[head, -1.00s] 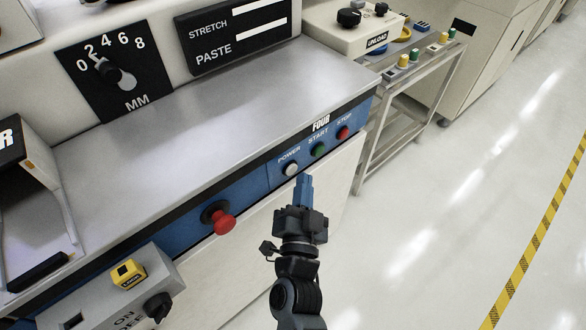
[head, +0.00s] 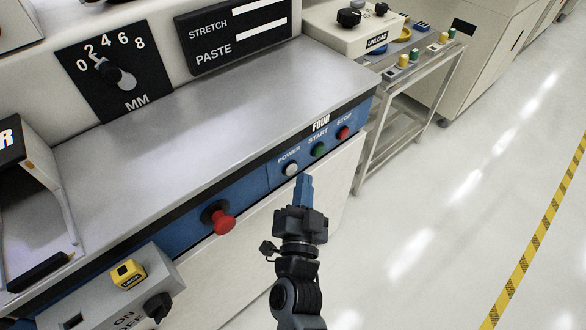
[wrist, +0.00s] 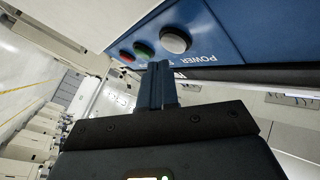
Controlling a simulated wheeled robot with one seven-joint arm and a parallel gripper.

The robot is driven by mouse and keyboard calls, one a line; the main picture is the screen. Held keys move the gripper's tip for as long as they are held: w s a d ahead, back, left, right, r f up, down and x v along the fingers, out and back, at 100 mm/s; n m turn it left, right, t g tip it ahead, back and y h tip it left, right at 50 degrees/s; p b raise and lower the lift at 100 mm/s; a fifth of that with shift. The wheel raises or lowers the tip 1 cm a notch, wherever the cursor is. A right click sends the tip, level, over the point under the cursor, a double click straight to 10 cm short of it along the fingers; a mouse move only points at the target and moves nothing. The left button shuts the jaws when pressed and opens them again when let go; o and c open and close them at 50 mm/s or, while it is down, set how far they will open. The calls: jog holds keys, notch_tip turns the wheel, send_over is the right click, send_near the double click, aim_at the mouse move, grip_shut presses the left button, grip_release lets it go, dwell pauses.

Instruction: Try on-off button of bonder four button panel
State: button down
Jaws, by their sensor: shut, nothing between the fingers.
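The blue panel (head: 275,176) labelled FOUR is on the front of the bench. It carries a white POWER button (head: 291,170), a green START button (head: 318,150) and a red STOP button (head: 343,133). My gripper (head: 304,178) is shut and empty, just to the right of and slightly below the POWER button in the head view. In the wrist view, the POWER button (wrist: 175,40) shows whole, above and right of my fingertips (wrist: 158,66). The green button (wrist: 143,49) and red button (wrist: 127,56) are further left. I see a gap between fingertips and POWER button.
A red mushroom knob (head: 222,221) sticks out left of the panel. A grey box (head: 135,290) with a yellow label block stands at lower left. The UNLOAD cart (head: 400,60) is at upper right. The floor (head: 440,210) to the right is clear.

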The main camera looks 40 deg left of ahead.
jog(key=shift+a, duration=0.15)
jog(key=shift+a, duration=0.25)
jog(key=shift+a, duration=0.45)
dwell(0.8)
jog(key=shift+d, duration=0.85)
jog(key=shift+s+d, duration=0.15)
jog(key=shift+d, duration=1.1)
jog(key=shift+s+d, duration=0.1)
jog(key=shift+d, duration=1.15)
